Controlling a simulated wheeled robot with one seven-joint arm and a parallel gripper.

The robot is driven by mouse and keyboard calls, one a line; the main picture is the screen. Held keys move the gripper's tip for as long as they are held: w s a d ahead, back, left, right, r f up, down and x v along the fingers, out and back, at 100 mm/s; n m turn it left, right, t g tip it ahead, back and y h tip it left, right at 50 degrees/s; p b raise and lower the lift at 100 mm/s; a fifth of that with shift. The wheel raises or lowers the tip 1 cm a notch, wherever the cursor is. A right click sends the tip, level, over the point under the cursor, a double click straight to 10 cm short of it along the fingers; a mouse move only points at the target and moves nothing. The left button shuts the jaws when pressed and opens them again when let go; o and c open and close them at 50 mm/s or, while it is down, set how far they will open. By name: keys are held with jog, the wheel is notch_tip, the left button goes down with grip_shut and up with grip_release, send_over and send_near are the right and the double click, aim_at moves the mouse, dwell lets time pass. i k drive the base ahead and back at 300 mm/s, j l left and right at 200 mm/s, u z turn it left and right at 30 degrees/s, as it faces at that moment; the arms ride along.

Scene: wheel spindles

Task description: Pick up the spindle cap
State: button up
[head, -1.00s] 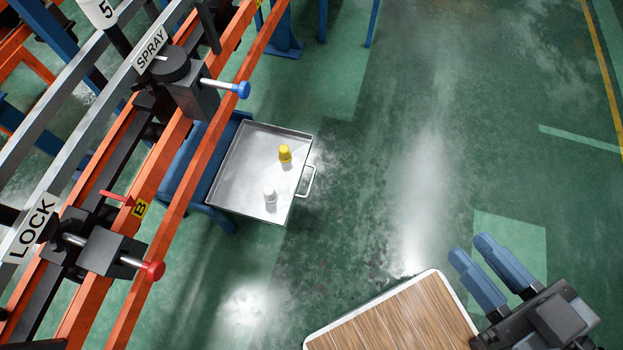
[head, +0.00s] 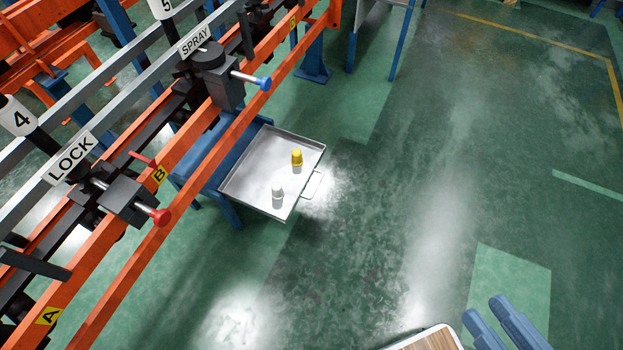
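Two small capped pieces stand upright in a shallow metal tray, left of the picture's middle. One is a yellow cap (head: 297,156) near the tray's back right. The other is a white cap (head: 277,194) nearer its front. I cannot tell which one is the spindle cap. My gripper (head: 497,325) shows only as two blue fingers at the bottom edge, right of centre. The fingers are apart with nothing seen between them. It is far from the tray, and the rest of it is out of view.
The metal tray (head: 245,184) has a handle on its right side and sits beside the orange rail frame (head: 215,165). A blue-knobbed lever (head: 262,83) and a red-knobbed lever (head: 158,216) stick out from the rails. A wooden-topped surface (head: 432,341) shows at the bottom. Green floor is clear on the right.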

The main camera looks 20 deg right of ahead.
aim_at(297, 161)
jog(key=i+l+u, duration=0.1)
jog(key=l+u, duration=0.15)
jog(key=u, duration=0.25)
jog(key=i+l+u, duration=0.1)
jog(key=l+u, duration=0.15)
jog(key=u, duration=0.2)
jog(key=i+l+u, duration=0.1)
jog(key=l+u, duration=0.15)
jog(key=l, duration=0.85)
jog(key=l+u, duration=0.3)
jog(key=l, duration=1.8)
